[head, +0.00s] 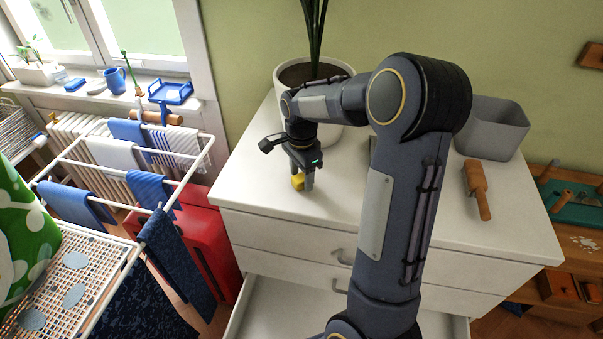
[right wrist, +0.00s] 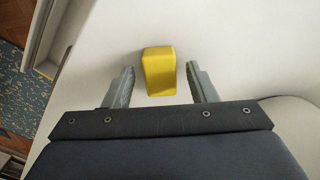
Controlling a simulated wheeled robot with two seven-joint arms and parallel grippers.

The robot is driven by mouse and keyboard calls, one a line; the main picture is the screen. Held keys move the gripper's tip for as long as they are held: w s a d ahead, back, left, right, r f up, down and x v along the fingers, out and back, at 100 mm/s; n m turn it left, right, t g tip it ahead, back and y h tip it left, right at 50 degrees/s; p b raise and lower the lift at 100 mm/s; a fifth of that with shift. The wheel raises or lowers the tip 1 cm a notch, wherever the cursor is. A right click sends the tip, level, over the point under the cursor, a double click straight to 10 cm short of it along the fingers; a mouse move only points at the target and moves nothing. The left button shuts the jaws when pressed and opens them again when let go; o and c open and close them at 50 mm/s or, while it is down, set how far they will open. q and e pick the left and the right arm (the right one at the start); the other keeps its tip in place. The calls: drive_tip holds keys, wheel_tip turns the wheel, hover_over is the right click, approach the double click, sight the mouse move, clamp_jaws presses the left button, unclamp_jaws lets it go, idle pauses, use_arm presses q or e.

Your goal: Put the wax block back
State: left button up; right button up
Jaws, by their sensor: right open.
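The yellow wax block (head: 297,182) sits on the white top of the chest of drawers (head: 253,198), near its left end. It also shows in the right wrist view (right wrist: 159,72). My right gripper (head: 303,180) points down over the block. In the right wrist view its two fingers (right wrist: 160,88) are open, one on each side of the block, with a gap on both sides. My left gripper is not in view.
A potted plant in a white pot (head: 343,108) stands behind my right gripper. A lower drawer (head: 262,310) is pulled open. A drying rack (head: 150,205) stands at the left.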

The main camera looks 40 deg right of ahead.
sight(301, 177)
drive_tip(key=shift+r, duration=0.15)
wheel_tip(301, 177, up, 11)
drive_tip(key=s+a+f+n+t+y, duration=0.1)
drive_tip(key=s+a+n+t+y, duration=0.1)
drive_tip(key=s+a+n, duration=0.6)
drive_tip(key=s+a+f+n+t+y, duration=0.1)
drive_tip(key=s+a+f+n+t, duration=0.1)
drive_tip(key=s+a+n, duration=0.6)
drive_tip(key=s+n+t, duration=0.1)
drive_tip(key=s, duration=0.4)
drive_tip(key=shift+a+f+n+t+y, duration=0.15)
drive_tip(key=shift+a+n+t+y, duration=0.15)
drive_tip(key=shift+a+y, duration=0.1)
drive_tip(key=shift+c, duration=0.4)
